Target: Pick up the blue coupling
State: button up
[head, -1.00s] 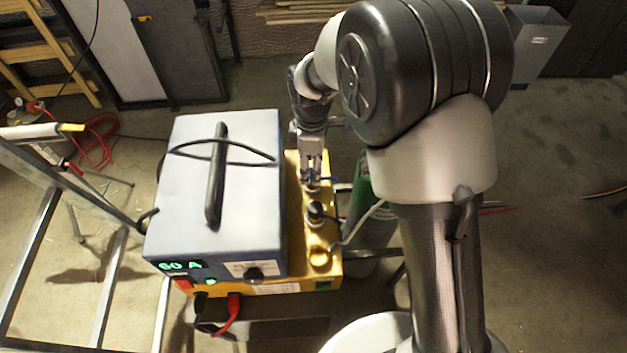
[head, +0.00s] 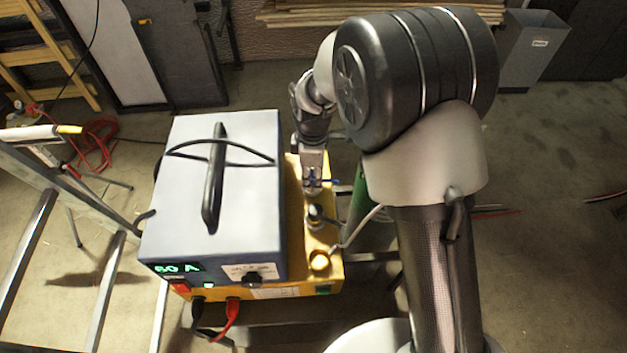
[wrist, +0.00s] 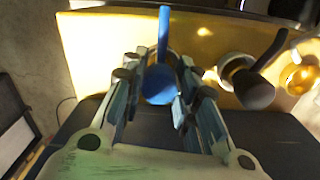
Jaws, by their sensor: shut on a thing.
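The blue coupling (wrist: 160,85) is between the two fingers of my gripper (wrist: 157,75) in the wrist view, with its blue lever pointing up in the picture. My gripper is shut on it. In the head view my gripper (head: 312,180) points down at the yellow ledge beside the grey machine.
A dark-capped fitting (head: 316,214) and a brass one (head: 320,261) stand on the yellow ledge (head: 304,275) nearer the camera. The grey machine (head: 215,190) rises close on the left. A green cylinder (head: 359,209) stands on the right.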

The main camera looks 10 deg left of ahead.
jog(key=c, duration=0.3)
jog(key=shift+c, duration=0.2)
